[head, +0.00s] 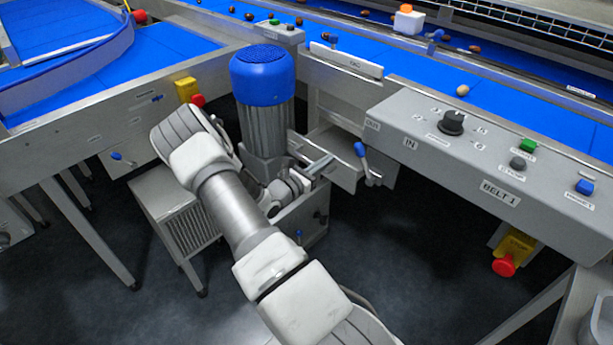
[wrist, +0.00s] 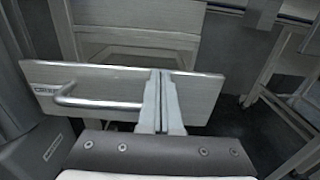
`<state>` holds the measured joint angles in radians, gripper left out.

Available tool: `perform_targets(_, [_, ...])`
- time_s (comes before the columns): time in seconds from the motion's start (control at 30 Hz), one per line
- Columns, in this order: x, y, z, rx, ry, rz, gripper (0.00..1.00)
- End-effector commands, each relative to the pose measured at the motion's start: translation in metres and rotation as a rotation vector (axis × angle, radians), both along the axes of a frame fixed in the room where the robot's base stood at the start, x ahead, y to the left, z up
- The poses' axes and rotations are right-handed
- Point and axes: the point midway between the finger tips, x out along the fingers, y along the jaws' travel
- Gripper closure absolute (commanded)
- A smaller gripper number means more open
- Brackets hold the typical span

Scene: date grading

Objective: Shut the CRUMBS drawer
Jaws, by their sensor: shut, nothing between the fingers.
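The CRUMBS drawer (wrist: 205,92) shows in the wrist view as a pale metal front with a bar handle (wrist: 100,103) on its left half. A small label, only partly readable, sits at its left end. The front appears to stand out from the frame behind it, with a pale surface visible beyond its top edge. My gripper (wrist: 161,75) is shut and empty, its fingers in front of the panel just right of the handle. I cannot tell whether the tips touch it. In the head view my wrist hides much of this area, below the blue-capped motor (head: 264,75).
The motor stands close beside my wrist. A control box (head: 490,160) marked BELT 1 is at the right, with a red stop button (head: 503,266) below. A louvred grey box (head: 185,220) is at the left. Open dark floor (head: 410,260) lies right of my arm.

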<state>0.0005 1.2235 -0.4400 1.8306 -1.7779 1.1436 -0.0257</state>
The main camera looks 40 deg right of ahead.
Motion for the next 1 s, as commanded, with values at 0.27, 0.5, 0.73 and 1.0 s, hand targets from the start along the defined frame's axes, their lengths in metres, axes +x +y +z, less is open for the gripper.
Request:
perform_targets(0.27, [0.005,-0.08,-0.002,-0.002,0.001,-0.002,1.0])
perform_targets(0.5, [0.009,-0.118,-0.002,0.0,0.001,-0.001,1.0])
perform_targets(0.73, [0.01,-0.131,0.0,0.0,0.0,0.0,1.0])
perform_targets(1.0, [0.01,-0.133,0.002,-0.003,0.0,0.001,1.0])
